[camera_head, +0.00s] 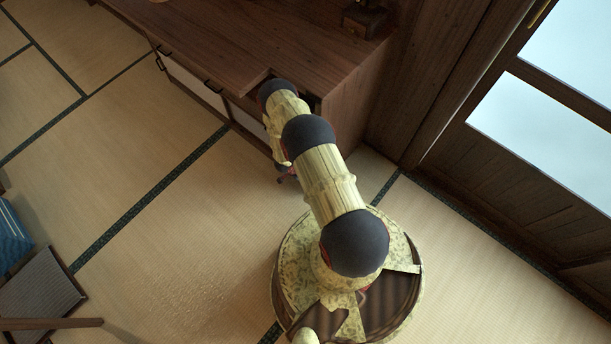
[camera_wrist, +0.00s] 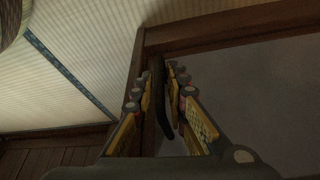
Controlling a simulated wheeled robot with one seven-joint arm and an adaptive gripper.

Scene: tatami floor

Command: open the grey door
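The grey door (camera_wrist: 255,85) fills the right of the wrist view, a flat grey panel in a dark brown wooden frame. A black bar handle (camera_wrist: 160,100) stands along its left frame side. My gripper (camera_wrist: 160,72) has its two yellow-and-dark fingers on either side of this handle, with gaps showing, so it looks open around the handle. Whether a finger touches it I cannot tell. In the head view the brown cabinet (camera_head: 215,40) shows pale front panels with black handles; my arm covers its near right end and hides the gripper's fingers.
Tatami floor (camera_head: 170,240) lies free in front of the cabinet. A blue cushion (camera_head: 12,238) and a dark grey mat-like piece (camera_head: 40,285) are at the lower left. A wooden sliding door with pale panes (camera_head: 540,130) stands at the right. A dark object (camera_head: 362,18) sits on the cabinet top.

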